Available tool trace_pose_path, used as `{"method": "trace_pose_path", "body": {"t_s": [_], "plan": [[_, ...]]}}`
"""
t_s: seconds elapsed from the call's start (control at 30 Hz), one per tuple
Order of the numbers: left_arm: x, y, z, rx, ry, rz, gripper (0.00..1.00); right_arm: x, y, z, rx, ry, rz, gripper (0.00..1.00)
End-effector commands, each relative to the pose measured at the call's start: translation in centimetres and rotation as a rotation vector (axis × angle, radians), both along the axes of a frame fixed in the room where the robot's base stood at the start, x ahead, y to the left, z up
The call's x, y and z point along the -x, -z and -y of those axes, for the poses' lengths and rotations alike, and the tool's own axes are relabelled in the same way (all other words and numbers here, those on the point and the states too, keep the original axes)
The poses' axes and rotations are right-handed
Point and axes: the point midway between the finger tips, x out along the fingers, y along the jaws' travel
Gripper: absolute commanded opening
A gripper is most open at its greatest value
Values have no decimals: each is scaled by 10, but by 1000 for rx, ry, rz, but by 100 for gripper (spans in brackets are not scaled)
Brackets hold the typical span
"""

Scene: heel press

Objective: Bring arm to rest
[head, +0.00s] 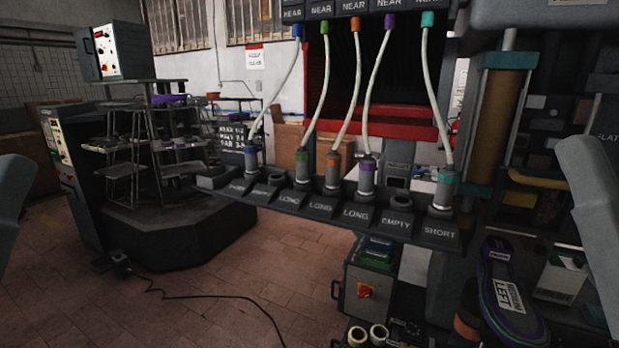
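A grey link of my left arm (12,195) shows at the left edge, and a grey link of my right arm (595,205) shows at the right edge. Both are cut off by the picture's border. Neither gripper is in view, so their openings and anything they hold are hidden. No contact between the visible links and other things can be made out.
A labelled rack (377,215) with several hoses crosses the middle. A tiered carousel (180,235) stands left. A purple-and-green sole-shaped piece (507,290) lies lower right, near a control box with a red switch (367,291). A cable (215,297) crosses open floor (130,315).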

Motion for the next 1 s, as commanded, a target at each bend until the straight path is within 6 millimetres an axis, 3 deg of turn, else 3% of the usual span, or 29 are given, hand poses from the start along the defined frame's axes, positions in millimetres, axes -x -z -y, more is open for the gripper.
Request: {"method": "trace_pose_path", "body": {"t_s": [0.03, 0.1, 0.27, 0.7, 0.83, 1.0], "plan": [[0, -10, 0, 0, 0, -2, 50, -13, 0, -2, -32, -48, -75, 50], [0, -51, 0, 0, 0, -1, 50, -12, -43, -1, -27, -38, -63, 50], [0, -114, 0, 0, 0, 1, 50, -13, -104, 0, -26, -34, -65, 50], [0, -327, 0, 0, 0, 0, 50, -13, -317, 0, -25, -29, -66, 50], [0, -368, 0, 0, 0, 0, 50, -13, -358, 0, -24, -28, -66, 50], [0, -384, 0, 0, 0, 0, 50, -14, -374, 0, -24, -28, -66, 50]]}}
